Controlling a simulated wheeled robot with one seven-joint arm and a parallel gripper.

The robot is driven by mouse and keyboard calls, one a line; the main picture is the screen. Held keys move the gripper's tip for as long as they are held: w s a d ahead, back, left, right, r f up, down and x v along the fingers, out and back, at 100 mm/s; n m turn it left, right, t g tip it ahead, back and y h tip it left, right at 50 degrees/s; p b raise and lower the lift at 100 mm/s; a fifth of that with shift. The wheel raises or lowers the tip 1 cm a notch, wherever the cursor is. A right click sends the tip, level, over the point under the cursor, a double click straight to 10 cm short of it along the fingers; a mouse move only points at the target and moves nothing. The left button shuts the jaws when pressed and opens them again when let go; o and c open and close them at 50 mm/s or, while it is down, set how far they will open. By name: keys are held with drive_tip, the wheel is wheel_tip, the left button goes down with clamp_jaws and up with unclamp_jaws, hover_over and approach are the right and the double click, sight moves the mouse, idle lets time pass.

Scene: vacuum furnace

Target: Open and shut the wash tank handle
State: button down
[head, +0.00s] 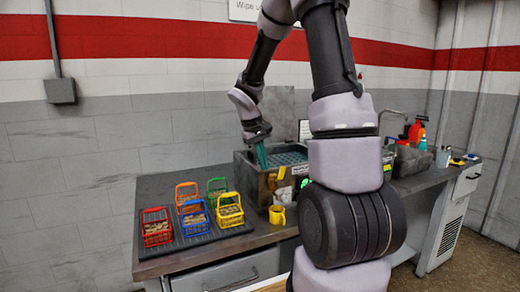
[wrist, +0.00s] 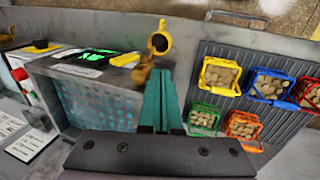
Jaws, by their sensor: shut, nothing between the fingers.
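The wash tank (head: 254,185) is a dark grey box on the bench with a teal grid (head: 285,158) inside; in the wrist view its rim (wrist: 110,72) is left of my fingers. A small brass-coloured piece (wrist: 142,72), perhaps the handle, sits at the tank's near corner, just beyond my fingertips. I cannot tell whether they touch it. My gripper (head: 262,163) points down at the tank's left side, its teal fingers together and empty; they also show in the wrist view (wrist: 160,75). My arm hides part of the tank's right side.
A yellow mug (head: 277,214) stands in front of the tank. Several coloured baskets of brown pieces, including a red one (head: 156,228), stand on a dark ribbed mat (head: 205,238) to the left. A grey panel with a green display (wrist: 90,62) is on the tank.

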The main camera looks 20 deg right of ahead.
sight(278, 178)
drive_tip(key=shift+d+f, duration=0.35)
drive_tip(key=shift+d, duration=0.35)
drive_tip(key=shift+d+f, duration=0.4)
drive_tip(key=shift+d, duration=0.3)
drive_tip(key=shift+d+f, duration=0.35)
drive_tip(key=shift+d, duration=0.35)
drive_tip(key=shift+d, duration=0.1)
drive_tip(key=shift+w+d+y, duration=0.1)
drive_tip(key=shift+d+y, duration=1.3)
drive_tip(key=shift+y, duration=0.4)
drive_tip(key=d+f+y, duration=0.4)
drive_tip(key=d+y, duration=0.2)
drive_tip(key=y, duration=0.4)
drive_tip(key=shift+f+g, duration=0.25)
drive_tip(key=shift+g, duration=0.05)
drive_tip(key=shift+d+f, duration=0.1)
